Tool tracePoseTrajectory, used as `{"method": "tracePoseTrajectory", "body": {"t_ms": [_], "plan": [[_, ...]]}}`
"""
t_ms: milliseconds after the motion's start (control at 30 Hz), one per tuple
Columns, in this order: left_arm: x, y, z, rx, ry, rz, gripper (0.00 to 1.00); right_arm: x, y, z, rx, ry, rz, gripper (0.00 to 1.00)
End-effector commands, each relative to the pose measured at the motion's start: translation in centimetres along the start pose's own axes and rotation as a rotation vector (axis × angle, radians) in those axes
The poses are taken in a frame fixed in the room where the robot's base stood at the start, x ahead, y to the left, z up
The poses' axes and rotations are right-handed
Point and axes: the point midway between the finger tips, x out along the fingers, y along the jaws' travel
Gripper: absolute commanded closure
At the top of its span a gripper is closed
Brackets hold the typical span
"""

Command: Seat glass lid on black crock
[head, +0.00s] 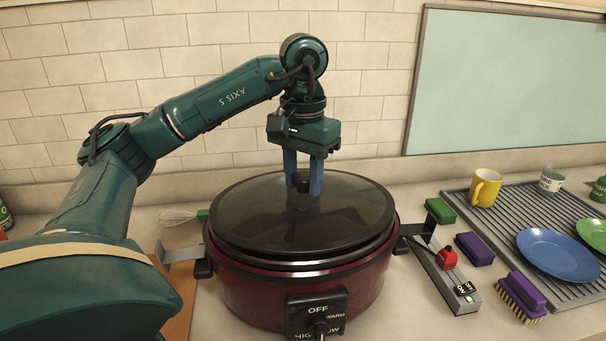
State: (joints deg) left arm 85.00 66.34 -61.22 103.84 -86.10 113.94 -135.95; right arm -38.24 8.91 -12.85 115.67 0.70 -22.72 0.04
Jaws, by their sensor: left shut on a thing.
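The glass lid (250,215) is a dark, see-through disc with a black knob. My left gripper (303,188) comes down from above with its two blue fingers shut on the knob. The lid is over the black crock (300,266), whose rim shows as dark bands just below the lid's front edge. The crock is in a dark red cooker housing (250,298) with a black dial at the front. I cannot tell whether the lid touches the rim all round. The crock's inside is hidden under the lid. My right gripper is not in view.
Metal brackets (180,252) flank the cooker. A whisk (180,216) lies behind left. To the right are a switch box (447,275), a green sponge (440,211), purple brushes (522,295) and a drying rack with a yellow mug (485,187) and a blue plate (557,252).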

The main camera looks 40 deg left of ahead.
Motion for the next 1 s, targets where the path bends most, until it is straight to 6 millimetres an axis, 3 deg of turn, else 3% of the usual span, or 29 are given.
{"method": "tracePoseTrajectory", "body": {"t_ms": [1000], "plan": [[1.4,0.0,0.0,-0.001,0.002,0.001,1.00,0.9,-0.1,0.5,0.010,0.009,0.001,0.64]]}}
